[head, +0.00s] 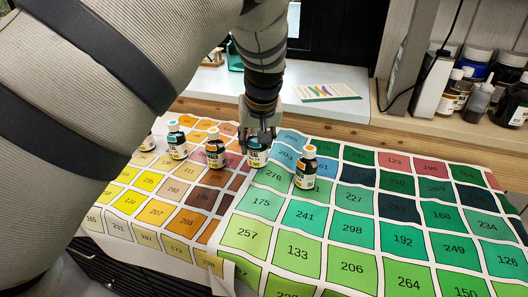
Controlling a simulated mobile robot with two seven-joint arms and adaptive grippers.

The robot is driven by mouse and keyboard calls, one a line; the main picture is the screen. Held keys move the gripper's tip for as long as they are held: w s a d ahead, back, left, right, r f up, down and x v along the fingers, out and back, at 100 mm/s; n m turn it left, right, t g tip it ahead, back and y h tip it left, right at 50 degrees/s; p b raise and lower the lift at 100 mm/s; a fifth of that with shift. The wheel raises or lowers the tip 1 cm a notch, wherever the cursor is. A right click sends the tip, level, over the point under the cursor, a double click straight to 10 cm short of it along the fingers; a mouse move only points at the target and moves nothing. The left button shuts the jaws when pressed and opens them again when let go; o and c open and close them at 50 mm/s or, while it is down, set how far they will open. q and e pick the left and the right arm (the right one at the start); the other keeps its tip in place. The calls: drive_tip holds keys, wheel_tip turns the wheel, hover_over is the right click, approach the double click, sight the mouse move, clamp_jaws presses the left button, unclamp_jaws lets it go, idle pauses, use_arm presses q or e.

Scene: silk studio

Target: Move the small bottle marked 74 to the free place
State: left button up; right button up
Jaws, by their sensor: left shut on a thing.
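My left gripper (258,137) points down and is shut on a small dark bottle (258,157) with a pale label and a bluish cap. The fingers hide much of its top, and I cannot tell whether it touches the cloth. A row of similar small bottles stands upright on the charts: an orange-capped bottle (307,168) to its right, another orange-capped bottle (215,151) to its left, a blue-capped bottle (177,144) further left, and one bottle (148,143) partly hidden by my arm. I cannot read 74 on any label. My right gripper is out of view.
The green colour chart (331,253) overlaps the orange colour chart (145,212); both bear numbered squares. The green chart's front and right are clear. A white ledge (340,82) holds a card (327,92). Several jars (479,65) stand at the back right.

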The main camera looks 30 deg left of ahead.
sight(258, 151)
use_arm(q)
drive_tip(key=shift+w+f, duration=0.15)
drive_tip(key=shift+f, duration=0.7)
drive_tip(key=shift+w+f, duration=0.1)
drive_tip(key=shift+f, duration=0.75)
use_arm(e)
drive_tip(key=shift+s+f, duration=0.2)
use_arm(q)
drive_tip(key=shift+f, duration=0.15)
drive_tip(key=o, duration=1.2)
drive_tip(key=shift+o, duration=0.2)
drive_tip(key=shift+r, duration=0.25)
drive_tip(key=p+v, duration=0.1)
drive_tip(key=v, duration=1)
drive_tip(key=shift+s+d+r, duration=0.15)
drive_tip(key=shift+s+r, duration=0.05)
drive_tip(key=shift+r, duration=0.1)
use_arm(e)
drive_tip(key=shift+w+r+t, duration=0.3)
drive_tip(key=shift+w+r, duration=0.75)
